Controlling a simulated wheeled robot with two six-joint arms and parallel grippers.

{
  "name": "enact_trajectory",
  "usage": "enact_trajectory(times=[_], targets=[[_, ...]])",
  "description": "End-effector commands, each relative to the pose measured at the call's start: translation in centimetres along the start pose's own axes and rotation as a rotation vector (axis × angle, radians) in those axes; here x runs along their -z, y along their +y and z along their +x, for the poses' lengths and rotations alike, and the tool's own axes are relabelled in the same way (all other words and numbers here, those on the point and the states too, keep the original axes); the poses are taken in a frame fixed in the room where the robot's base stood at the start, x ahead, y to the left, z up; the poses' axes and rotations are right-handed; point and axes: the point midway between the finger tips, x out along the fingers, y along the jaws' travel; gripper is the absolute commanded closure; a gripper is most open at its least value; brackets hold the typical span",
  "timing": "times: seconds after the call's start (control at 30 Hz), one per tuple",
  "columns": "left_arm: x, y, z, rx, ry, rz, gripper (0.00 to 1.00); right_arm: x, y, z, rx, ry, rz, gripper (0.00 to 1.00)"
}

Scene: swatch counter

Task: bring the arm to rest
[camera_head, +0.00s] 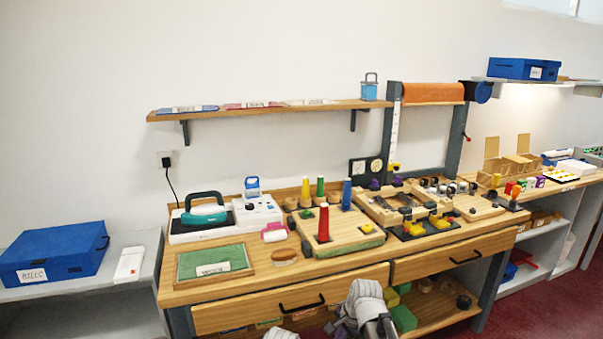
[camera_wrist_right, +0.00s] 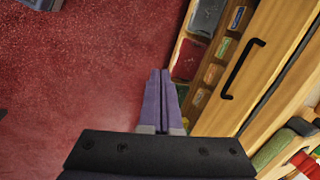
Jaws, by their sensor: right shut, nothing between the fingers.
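In the right wrist view my right gripper (camera_wrist_right: 161,78) has its two purple fingers together with nothing between them. It hangs over the red floor (camera_wrist_right: 70,90), in front of the workbench and apart from it. In the head view my grey and white right arm shows at the bottom edge, in front of the wooden workbench (camera_head: 290,318); its fingers cannot be made out there. My left gripper is not in either view.
The bench drawer with a black handle (camera_wrist_right: 230,68) is close to the right of the fingers in the wrist view. A blue case (camera_head: 55,255) stands at left. Open floor lies before the bench.

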Motion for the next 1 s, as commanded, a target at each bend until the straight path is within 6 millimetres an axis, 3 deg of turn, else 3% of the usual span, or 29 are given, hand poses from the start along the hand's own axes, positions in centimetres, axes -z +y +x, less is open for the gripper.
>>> enact_trajectory(times=[0.03,0.1,0.2,0.33,0.57,1.0], targets=[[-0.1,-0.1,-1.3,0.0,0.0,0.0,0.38,-3.1,1.8,-1.4,-0.049,-0.003,-0.169,1.0],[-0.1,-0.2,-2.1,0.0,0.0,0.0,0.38,-6.1,3.8,-2.4,-0.12,-0.012,-0.412,1.0],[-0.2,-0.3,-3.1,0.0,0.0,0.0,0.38,-9.5,6.7,-3.9,-0.213,-0.038,-0.726,1.0],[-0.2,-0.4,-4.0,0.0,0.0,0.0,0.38,-12.3,9.8,-5.6,-0.309,-0.081,-1.049,1.0],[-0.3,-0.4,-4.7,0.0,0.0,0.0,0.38,-14.2,12.3,-7.0,-0.394,-0.136,-1.326,1.0],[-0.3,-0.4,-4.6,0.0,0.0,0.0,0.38,-14.3,12.4,-7.0,-0.4,-0.142,-1.351,1.0]])
